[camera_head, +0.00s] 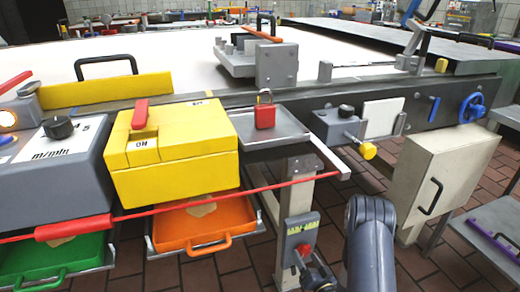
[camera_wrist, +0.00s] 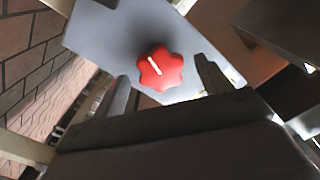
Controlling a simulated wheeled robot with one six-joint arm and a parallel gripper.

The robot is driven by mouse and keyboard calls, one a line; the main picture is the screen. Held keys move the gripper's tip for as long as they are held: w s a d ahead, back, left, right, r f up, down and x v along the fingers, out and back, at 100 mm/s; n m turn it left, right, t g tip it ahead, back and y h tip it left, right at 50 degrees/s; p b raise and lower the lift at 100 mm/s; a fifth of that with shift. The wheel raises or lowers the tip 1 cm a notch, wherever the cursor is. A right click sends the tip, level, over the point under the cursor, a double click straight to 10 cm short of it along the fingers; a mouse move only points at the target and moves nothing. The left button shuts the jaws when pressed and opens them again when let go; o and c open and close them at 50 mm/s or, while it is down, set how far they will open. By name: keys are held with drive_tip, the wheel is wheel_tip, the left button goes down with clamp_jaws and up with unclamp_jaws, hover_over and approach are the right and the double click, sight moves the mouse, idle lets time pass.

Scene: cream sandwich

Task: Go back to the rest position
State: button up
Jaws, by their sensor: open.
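My gripper (camera_wrist: 165,80) is open in the wrist view, with one dark finger at the lower left and one at the lower right of a red star-shaped knob (camera_wrist: 160,68). The knob has a white line and sits on a grey panel (camera_wrist: 108,38). I cannot tell whether the fingers touch it. In the head view the red knob (camera_head: 303,250) shows on the lower grey switch box (camera_head: 302,229). My dark arm reaches in from the bottom there, and the gripper's end is small and partly hidden near the knob.
A yellow box (camera_head: 170,165), a grey tray with a red padlock (camera_head: 265,112), and green (camera_head: 55,262) and orange (camera_head: 200,240) trays lie left of my arm. A red bar (camera_head: 200,206) crosses above the switch box. A beige cabinet (camera_head: 440,170) stands right. Brick-coloured floor shows below.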

drive_tip(key=shift+x, duration=0.85)
drive_tip(key=shift+s, duration=0.15)
